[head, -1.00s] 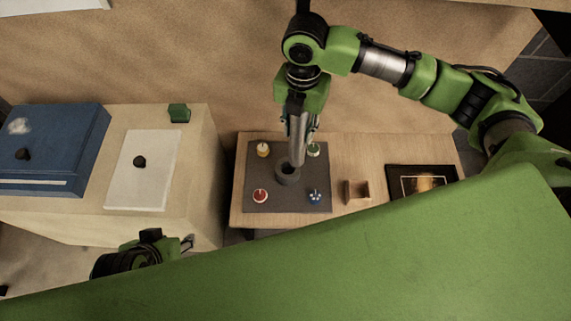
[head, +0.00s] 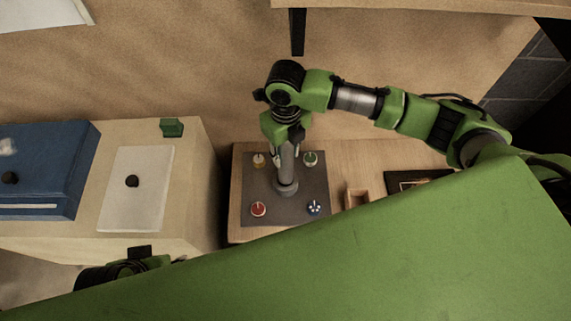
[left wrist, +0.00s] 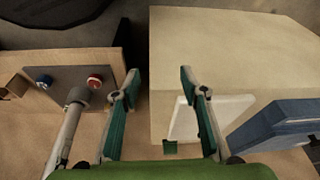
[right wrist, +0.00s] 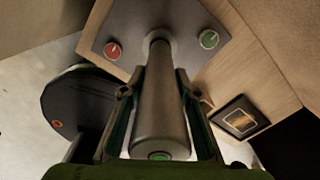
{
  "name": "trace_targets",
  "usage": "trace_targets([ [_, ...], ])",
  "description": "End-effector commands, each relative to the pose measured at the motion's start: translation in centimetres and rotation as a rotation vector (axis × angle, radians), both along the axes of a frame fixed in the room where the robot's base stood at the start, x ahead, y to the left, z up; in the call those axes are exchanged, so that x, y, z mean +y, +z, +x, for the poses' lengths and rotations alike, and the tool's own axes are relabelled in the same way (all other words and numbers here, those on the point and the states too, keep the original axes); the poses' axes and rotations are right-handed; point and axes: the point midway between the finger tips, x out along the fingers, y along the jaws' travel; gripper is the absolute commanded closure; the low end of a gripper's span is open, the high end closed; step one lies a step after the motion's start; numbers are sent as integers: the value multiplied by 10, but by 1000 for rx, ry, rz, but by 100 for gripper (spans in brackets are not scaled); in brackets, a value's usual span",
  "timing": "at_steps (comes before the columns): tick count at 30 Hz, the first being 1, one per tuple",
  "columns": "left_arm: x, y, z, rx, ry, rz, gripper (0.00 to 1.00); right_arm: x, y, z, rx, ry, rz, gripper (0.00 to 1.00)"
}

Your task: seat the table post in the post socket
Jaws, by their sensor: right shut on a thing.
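The grey table post (head: 287,160) stands over the dark plate, its lower end at the round post socket (head: 286,188). My right gripper (head: 285,148) is shut on the post's upper part. In the right wrist view the post (right wrist: 160,112) lies between both fingers and runs to the socket's ring (right wrist: 153,37). The left wrist view shows the post (left wrist: 64,135) meeting the socket collar (left wrist: 78,95) from the side. The socket hole is hidden, so I cannot tell how deep the post sits. My left gripper (left wrist: 160,82) is open and empty.
Red (head: 258,209), blue (head: 314,207), green (head: 310,158) and yellow (head: 259,160) knobs sit around the socket on the dark plate (head: 250,188). A small wooden holder (head: 357,196) and dark framed picture (head: 405,184) are right. A pale cabinet (head: 196,155) stands left.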

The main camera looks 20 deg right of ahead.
Motion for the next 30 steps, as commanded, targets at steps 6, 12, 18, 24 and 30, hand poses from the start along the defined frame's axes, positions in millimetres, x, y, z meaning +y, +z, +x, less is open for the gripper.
trace_targets([
  [6,0,-9,0,-1,0,0,60,0,-24,0,0,-2,0,100],
  [12,-5,-10,19,-74,-6,-16,60,1,-50,1,-2,0,1,100],
  [18,-6,-9,20,-78,-7,-16,60,1,-49,1,-4,0,1,100],
  [24,-5,-9,19,-76,-6,-15,60,0,-53,0,-1,-1,0,65],
  [30,-5,-9,19,-75,-5,-15,60,0,-53,0,-1,-1,0,54],
])
